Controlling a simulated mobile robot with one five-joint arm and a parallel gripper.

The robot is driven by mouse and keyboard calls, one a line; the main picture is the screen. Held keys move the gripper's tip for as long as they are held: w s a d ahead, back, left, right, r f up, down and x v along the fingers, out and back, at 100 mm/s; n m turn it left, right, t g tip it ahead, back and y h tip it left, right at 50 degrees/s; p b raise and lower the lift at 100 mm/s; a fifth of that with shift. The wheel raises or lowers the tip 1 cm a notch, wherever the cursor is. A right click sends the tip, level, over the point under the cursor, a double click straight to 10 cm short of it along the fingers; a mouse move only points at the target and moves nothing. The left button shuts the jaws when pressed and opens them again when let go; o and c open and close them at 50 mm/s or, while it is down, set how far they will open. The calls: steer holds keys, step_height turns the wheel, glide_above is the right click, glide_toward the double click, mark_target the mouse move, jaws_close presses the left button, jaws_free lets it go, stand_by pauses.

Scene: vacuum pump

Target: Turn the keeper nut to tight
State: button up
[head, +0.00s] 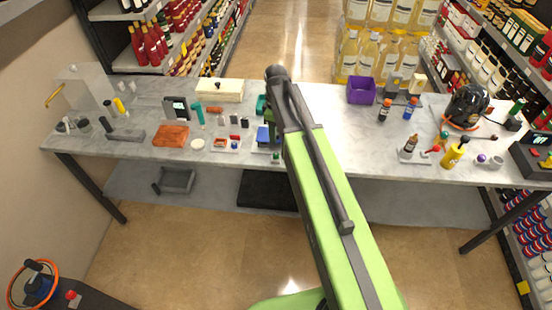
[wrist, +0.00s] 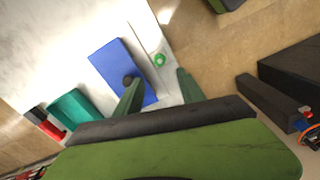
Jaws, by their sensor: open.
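I cannot tell for certain which part is the keeper nut. The left finger overlaps the blue block near the knob, and the right finger is off to the ring's lower right. Contact cannot be judged. In the head view, the blue block (head: 263,135) is partly hidden by my arm.
The marble table (head: 230,165) holds an orange-brown block (head: 171,135), a cream box (head: 220,90) and small parts on the left. A purple bin (head: 361,90), bottles and a black machine (head: 467,104) stand on the right.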

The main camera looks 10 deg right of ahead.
mark_target(276, 155)
step_height(276, 155, down, 12)
steer(key=b, duration=1)
steer(key=shift+r, duration=0.15)
steer(key=shift+c, duration=0.5)
jaws_close()
steer(key=shift+d, duration=0.1)
